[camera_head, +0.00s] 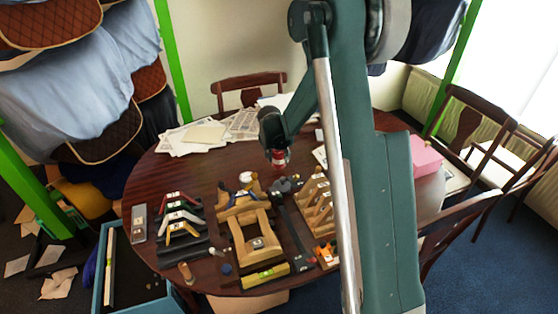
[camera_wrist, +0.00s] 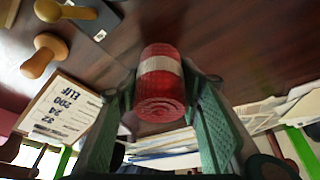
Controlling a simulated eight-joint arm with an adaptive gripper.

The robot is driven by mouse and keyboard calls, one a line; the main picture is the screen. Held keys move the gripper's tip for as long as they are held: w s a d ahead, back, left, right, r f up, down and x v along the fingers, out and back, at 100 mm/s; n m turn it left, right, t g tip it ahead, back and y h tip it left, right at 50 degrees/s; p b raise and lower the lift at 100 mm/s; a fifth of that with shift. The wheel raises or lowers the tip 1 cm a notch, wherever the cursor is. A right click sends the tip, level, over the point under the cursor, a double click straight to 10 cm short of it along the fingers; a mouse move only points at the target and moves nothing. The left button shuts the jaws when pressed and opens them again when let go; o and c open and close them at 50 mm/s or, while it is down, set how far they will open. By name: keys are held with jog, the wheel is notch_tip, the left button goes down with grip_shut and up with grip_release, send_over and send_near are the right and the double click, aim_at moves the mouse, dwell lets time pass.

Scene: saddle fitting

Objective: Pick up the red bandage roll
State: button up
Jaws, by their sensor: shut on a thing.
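The red bandage roll (camera_wrist: 163,106), with a pale band around it, sits between the two green finger pads of my gripper (camera_wrist: 165,110) in the wrist view. The fingers are closed on its sides. In the head view, my gripper (camera_head: 277,148) is above the round wooden table, and the red roll (camera_head: 278,159) shows as a small red patch below it. The tabletop appears behind the roll in the wrist view. I cannot tell for certain how far the roll is above the table.
The dark wooden table (camera_head: 155,180) carries wooden stands (camera_head: 252,235), coloured bridge-shaped pieces (camera_head: 180,220), a yellow level (camera_head: 265,276) and a pink box (camera_head: 425,157). Papers (camera_head: 195,137) lie along its back edge. Chairs stand around it. A printed card (camera_wrist: 58,108) and wooden knobs (camera_wrist: 44,55) are near the roll.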

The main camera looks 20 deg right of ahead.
notch_tip(320, 180, up, 7)
jog(key=shift+r+p, duration=0.2)
jog(key=shift+p, duration=0.4)
